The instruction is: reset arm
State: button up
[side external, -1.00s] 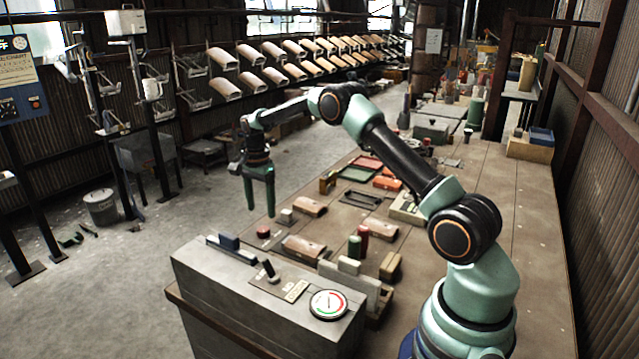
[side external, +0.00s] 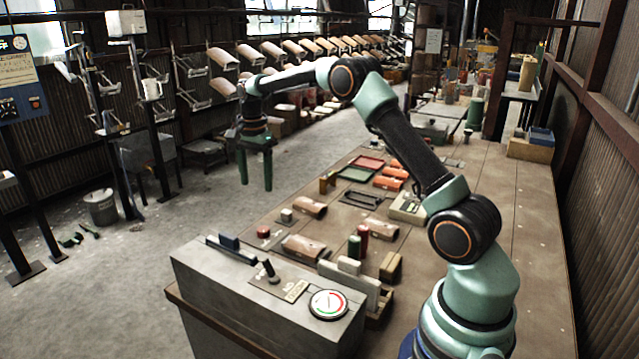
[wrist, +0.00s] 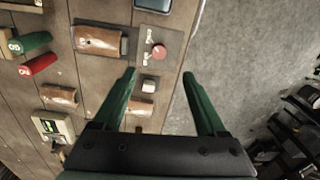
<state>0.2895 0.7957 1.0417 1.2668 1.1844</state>
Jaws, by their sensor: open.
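My gripper (side external: 256,168) hangs pointing down in the side external view, past the left edge of the wooden workbench (side external: 510,230). Its two green fingers are apart with nothing between them. In the wrist view my gripper (wrist: 160,85) is also open and empty, spread over the bench edge and the grey floor. The arm reaches out to the left from its base at the right, with the elbow raised.
On the bench lie brown curved pieces (side external: 303,247), a red button (side external: 263,233), red and green cylinders (side external: 363,233) and trays (side external: 357,174). A grey console with a gauge (side external: 328,304) stands in front. Hanger racks (side external: 150,90) stand at left. Floor below the gripper is clear.

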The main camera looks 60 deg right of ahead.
jog(key=s+a+r+n+t, duration=0.3)
jog(key=s+a+r+n, duration=0.5)
jog(key=s+a+r, duration=0.3)
jog(key=s+a+f+n+t, duration=0.1)
jog(key=s+a+n, duration=0.1)
jog(key=s+n, duration=0.2)
jog(key=s+a+n+t, duration=0.1)
jog(key=s+n, duration=0.3)
jog(key=s, duration=0.5)
jog(key=shift+a+f+n, duration=0.4)
jog(key=shift+a, duration=0.4)
